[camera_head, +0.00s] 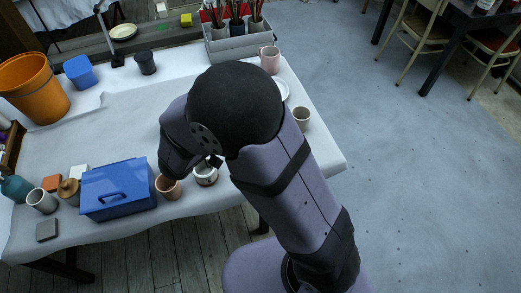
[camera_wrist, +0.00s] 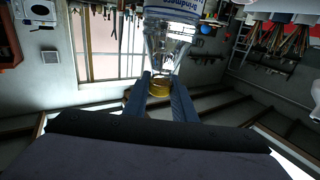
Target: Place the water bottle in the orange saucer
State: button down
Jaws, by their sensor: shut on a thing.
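In the wrist view, the two fingers of my gripper (camera_wrist: 160,80) are closed around the neck end of a clear water bottle (camera_wrist: 168,48). The bottle has a white and blue label and a yellow cap (camera_wrist: 159,88) between the fingers. The bottle's far end runs out of the top of the picture. I cannot make out an orange saucer in either view; my arm covers part of the table.
On the white-covered table are an orange bucket (camera_head: 35,85), a blue toolbox (camera_head: 118,190), a terracotta cup (camera_head: 168,186), a pale jar (camera_head: 205,175), a beige cup (camera_head: 301,117) and a pink mug (camera_head: 270,60). A white plate (camera_head: 284,90) is partly hidden. The table's middle left is clear.

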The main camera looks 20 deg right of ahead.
jog(key=shift+f, duration=2.85)
jog(key=shift+f+p, duration=0.4)
jog(key=shift+f, duration=1.9)
jog(key=c, duration=1.9)
grip_release()
jog(key=shift+f, duration=0.15)
jog(key=o, duration=0.4)
jog(key=shift+o, duration=0.2)
